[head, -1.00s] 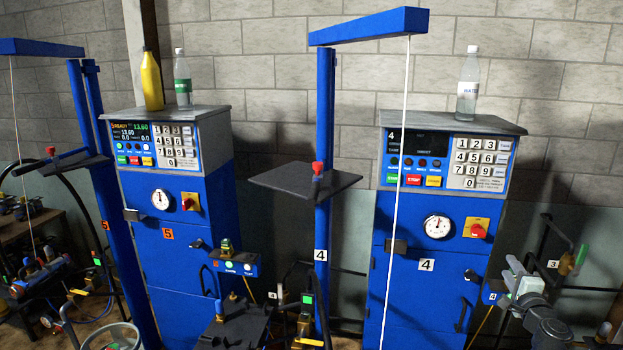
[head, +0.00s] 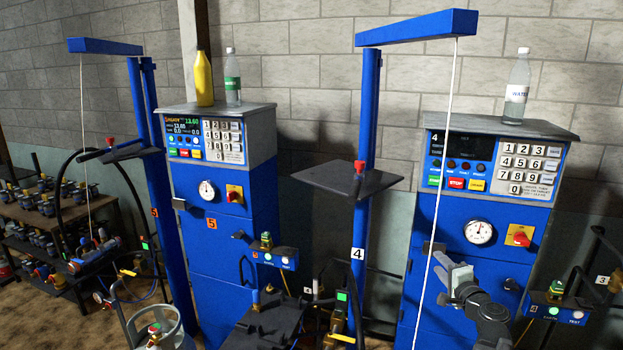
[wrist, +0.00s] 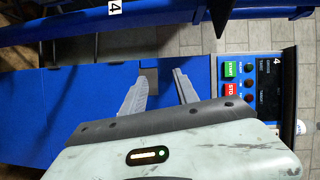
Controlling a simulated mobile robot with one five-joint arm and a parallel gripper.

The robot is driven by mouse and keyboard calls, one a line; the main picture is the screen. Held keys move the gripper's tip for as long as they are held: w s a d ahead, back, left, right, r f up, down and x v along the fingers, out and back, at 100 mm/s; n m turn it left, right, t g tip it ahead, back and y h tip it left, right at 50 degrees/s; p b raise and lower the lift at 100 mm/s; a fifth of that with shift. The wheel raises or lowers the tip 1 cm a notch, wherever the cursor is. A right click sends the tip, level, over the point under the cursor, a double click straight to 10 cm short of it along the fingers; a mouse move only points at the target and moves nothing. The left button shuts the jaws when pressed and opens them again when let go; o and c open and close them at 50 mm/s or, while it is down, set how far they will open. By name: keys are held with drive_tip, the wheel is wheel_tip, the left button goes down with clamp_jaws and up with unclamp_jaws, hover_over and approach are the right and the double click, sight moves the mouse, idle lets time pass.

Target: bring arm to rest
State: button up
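My gripper (head: 452,270) is at the right in the head view, in front of the blue cabinet of scale 4 (head: 462,262). In the wrist view my gripper (wrist: 162,88) shows two grey fingers spread apart with nothing between them. Behind the fingers is the blue cabinet face with a small dark square part. The green START and red STOP buttons (wrist: 232,88) of scale 4's panel lie to the right of the fingers, apart from them.
A water bottle (head: 516,88) stands on scale 4. A yellow bottle (head: 203,80) and a clear bottle (head: 232,78) stand on scale 5 (head: 215,235). A blue post (head: 364,130) with a dark shelf (head: 350,180) stands left of my arm. A gas cylinder (head: 165,325) is at the lower left.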

drive_tip(key=w+a+f+n+g+y, duration=0.1)
drive_tip(key=a+f+n+y, duration=0.15)
drive_tip(key=a, duration=0.55)
drive_tip(key=w+a+f+n+g+y, duration=0.1)
drive_tip(key=a+n+g+y, duration=0.15)
drive_tip(key=a, duration=0.55)
drive_tip(key=s+a+f+n+g, duration=0.3)
drive_tip(key=a+f+n, duration=0.15)
drive_tip(key=a, duration=0.35)
drive_tip(key=s+a+f+n+g, duration=0.3)
drive_tip(key=a+f, duration=0.3)
drive_tip(key=a, duration=0.3)
drive_tip(key=s+d+f+n+g+h, duration=0.1)
drive_tip(key=s+d+f+g+h, duration=0.2)
drive_tip(key=s, duration=0.3)
drive_tip(key=s+d+f+n+g+h, duration=0.2)
drive_tip(key=s+d+f+g, duration=0.2)
drive_tip(key=s, duration=0.3)
drive_tip(key=shift+d+f+h, duration=0.4)
drive_tip(key=shift+d, duration=0.45)
